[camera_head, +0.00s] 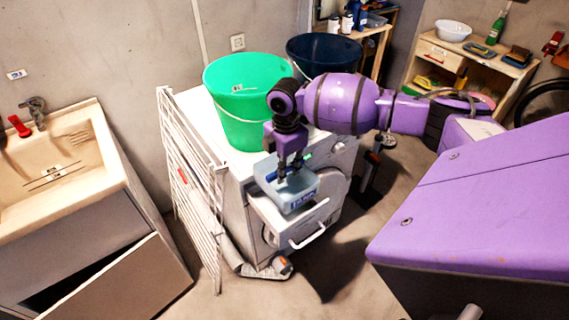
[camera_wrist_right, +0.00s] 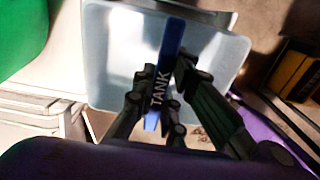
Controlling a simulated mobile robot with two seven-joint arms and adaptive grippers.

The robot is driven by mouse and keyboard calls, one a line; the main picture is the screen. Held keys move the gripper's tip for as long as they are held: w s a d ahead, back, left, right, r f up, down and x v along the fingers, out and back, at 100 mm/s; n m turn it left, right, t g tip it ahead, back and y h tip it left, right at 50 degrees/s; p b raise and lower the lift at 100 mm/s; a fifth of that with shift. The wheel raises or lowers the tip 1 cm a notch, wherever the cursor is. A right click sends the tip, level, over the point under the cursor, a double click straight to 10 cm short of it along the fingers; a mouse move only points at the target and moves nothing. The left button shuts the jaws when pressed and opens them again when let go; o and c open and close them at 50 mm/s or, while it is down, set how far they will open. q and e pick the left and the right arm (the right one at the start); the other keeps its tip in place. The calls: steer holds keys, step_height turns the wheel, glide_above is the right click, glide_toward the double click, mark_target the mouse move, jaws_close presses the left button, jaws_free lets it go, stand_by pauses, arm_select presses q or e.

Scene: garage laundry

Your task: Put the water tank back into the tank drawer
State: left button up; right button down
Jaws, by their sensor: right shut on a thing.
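The water tank (camera_head: 300,201) is a pale blue translucent box. In the right wrist view the tank (camera_wrist_right: 112,60) fills the upper middle, with a blue bar marked TANK (camera_wrist_right: 172,40) across it. My right gripper (camera_head: 287,177) comes down from above and is shut on this bar; the fingers also show in the wrist view (camera_wrist_right: 158,92). The tank drawer (camera_head: 266,211) is pulled out of the white machine's front, with a white handle (camera_head: 310,237). The tank is over the drawer and hides its inside; I cannot tell how deep it sits. My left gripper is not in view.
A green bucket (camera_head: 240,85) and a dark blue tub (camera_head: 325,52) stand on the machine (camera_head: 190,105). A white drying rack (camera_head: 190,185) leans at its left. A sink cabinet (camera_head: 110,265) is at left, shelves (camera_head: 470,65) at back right. Floor in front is open.

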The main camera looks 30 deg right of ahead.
mark_target(285, 186)
steer(key=shift+f+b, duration=0.55)
steer(key=shift+f, duration=1.1)
steer(key=shift+f+b, duration=0.4)
steer(key=shift+f, duration=0.45)
steer(key=shift+f+b, duration=0.45)
steer(key=shift+f, duration=0.45)
steer(key=shift+f+b, duration=0.3)
steer(key=shift+f, duration=0.8)
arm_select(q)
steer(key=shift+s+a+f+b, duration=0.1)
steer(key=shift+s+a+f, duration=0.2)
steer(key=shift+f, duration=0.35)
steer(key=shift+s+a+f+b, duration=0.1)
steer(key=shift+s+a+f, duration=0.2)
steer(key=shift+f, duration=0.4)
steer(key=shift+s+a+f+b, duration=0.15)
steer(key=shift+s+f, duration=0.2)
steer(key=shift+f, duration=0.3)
arm_select(e)
steer(key=shift+f, duration=1.1)
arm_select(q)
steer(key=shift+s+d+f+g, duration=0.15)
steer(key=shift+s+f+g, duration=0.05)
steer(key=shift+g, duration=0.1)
arm_select(e)
steer(key=shift+w+f, duration=0.3)
steer(key=c, duration=1.7)
jaws_free()
